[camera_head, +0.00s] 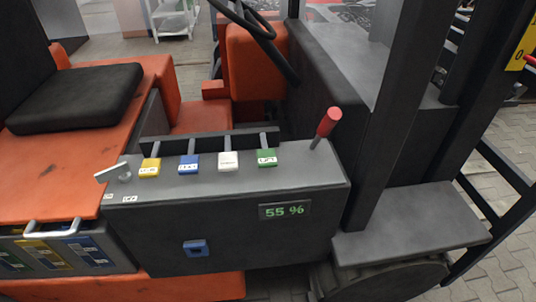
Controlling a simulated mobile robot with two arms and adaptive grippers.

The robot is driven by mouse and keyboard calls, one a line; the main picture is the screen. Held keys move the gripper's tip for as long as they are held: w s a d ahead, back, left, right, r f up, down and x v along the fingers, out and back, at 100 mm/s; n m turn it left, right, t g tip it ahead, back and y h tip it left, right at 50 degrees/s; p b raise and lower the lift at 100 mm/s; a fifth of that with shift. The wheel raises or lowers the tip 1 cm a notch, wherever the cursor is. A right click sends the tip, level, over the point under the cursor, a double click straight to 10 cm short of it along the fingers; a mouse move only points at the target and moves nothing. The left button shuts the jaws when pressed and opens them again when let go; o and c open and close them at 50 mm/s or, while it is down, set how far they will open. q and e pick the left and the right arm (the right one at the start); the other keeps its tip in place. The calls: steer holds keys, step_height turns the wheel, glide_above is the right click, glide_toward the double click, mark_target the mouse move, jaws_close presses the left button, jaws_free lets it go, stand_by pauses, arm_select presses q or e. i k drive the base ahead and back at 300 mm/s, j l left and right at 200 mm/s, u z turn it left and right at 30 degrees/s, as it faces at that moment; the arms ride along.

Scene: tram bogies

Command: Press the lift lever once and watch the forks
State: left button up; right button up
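A dark grey control console (210,187) of an orange forklift crosses the middle of the head view. Short levers stand on it in a row, with yellow (150,167), blue (188,164), white (228,161) and green (266,157) labelled caps. The green cap's lettering may read "LIFT", but it is too small to be sure. A separate lever with a red grip (328,122) leans to the right at the console's right end. The forks cannot be made out. Dark mast uprights (395,110) stand at the right. Neither gripper is in view.
A display (284,211) on the console front reads 55 %. A grey switch handle (112,173) sits at the console's left end. A black seat cushion (78,98) and a steering wheel (250,20) lie beyond. The space above the labelled levers is clear.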

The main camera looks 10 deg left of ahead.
mark_target(266, 156)
steer(key=i+l, duration=0.1)
steer(key=l, duration=0.7)
steer(key=i+l, duration=0.15)
steer(key=l, duration=0.3)
steer(key=i+l, duration=0.1)
steer(key=l, duration=0.3)
steer(key=u, duration=1.35)
